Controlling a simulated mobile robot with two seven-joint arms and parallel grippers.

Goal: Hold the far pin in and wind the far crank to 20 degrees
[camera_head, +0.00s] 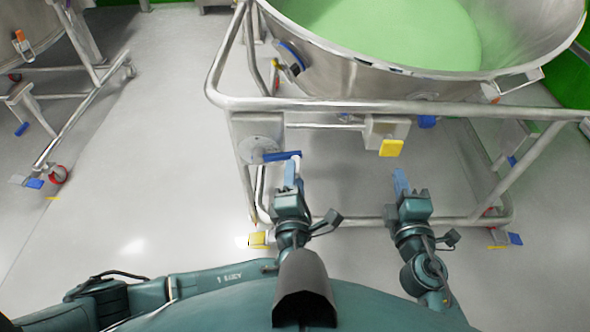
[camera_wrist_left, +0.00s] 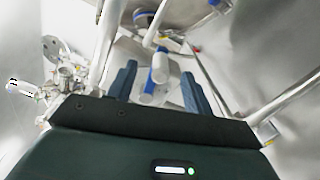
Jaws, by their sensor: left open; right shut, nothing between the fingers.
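A crank with a blue arm (camera_head: 281,156) sits on a round plate (camera_head: 258,148) at the left of the steel frame. Its white grip (camera_head: 297,158) is at the right end. My left gripper (camera_head: 291,172) is open at this grip. In the left wrist view the white grip (camera_wrist_left: 160,66) shows between the open blue fingers (camera_wrist_left: 157,88); I cannot tell whether they touch it. My right gripper (camera_head: 399,181) is shut and empty, below a yellow tab (camera_head: 391,147) under a steel box (camera_head: 385,128). I cannot tell which part is the far pin.
A large steel bowl (camera_head: 340,62) with green contents stands in the tubular frame (camera_head: 330,104). A blue knob (camera_head: 427,121) sits right of the box. Frame legs and casters stand around both arms. The floor at left (camera_head: 140,160) is clear.

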